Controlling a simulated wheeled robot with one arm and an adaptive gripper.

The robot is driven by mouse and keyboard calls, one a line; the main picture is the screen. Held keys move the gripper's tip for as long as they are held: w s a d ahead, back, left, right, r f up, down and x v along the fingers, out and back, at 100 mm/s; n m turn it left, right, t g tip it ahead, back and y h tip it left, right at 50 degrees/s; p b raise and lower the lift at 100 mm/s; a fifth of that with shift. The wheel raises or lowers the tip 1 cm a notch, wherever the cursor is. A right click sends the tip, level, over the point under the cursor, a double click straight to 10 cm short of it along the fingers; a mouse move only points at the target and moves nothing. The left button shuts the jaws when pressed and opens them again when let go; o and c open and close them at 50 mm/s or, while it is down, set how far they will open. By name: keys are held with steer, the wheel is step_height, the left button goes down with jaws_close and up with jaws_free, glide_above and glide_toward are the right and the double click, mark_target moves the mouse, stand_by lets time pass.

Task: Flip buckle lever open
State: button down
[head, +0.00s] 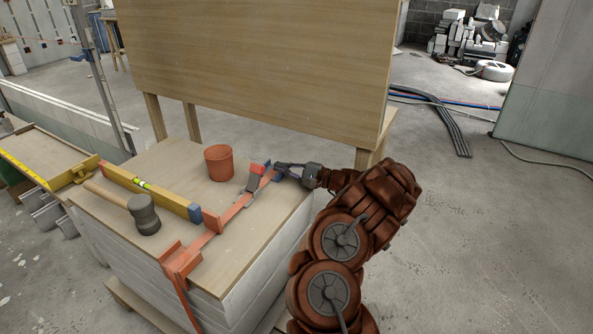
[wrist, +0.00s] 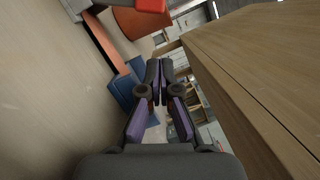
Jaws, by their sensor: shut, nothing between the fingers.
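An orange strap or bar (head: 232,213) lies along the right side of the work table and hangs over its front edge. Near its far end stands a grey buckle lever with a red tip (head: 254,178), tilted up; its red tip also shows at the top edge of the wrist view (wrist: 150,5). The far end of the orange piece has a blue part (wrist: 126,90). My gripper (head: 279,167) is shut and empty beside that far end, right of the lever. In the wrist view the fingertips (wrist: 160,64) meet near the blue part; I cannot tell whether they touch it.
An orange pot (head: 219,162) stands left of the lever. A mallet (head: 143,212) and a yellow level (head: 150,192) lie on the table's (head: 232,262) left side. A tall wooden panel (head: 262,70) rises behind and beside my gripper. The table's front right corner is clear.

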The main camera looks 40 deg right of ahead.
mark_target(255, 178)
steer(key=shift+w+a+r, duration=0.2)
steer(key=shift+w+a, duration=0.4)
steer(key=shift+w+a+r, duration=0.2)
steer(key=shift+w+a, duration=0.4)
steer(key=shift+s+a+r+b, duration=0.15)
steer(key=shift+s+a+r, duration=0.05)
steer(key=shift+a, duration=0.25)
steer(key=shift+s+a+r+b, duration=0.1)
steer(key=shift+s+a+r, duration=0.05)
steer(key=shift+a, duration=0.35)
steer(key=shift+s+a+r+b, duration=0.15)
steer(key=shift+s+a+r, duration=0.05)
steer(key=shift+a, duration=0.35)
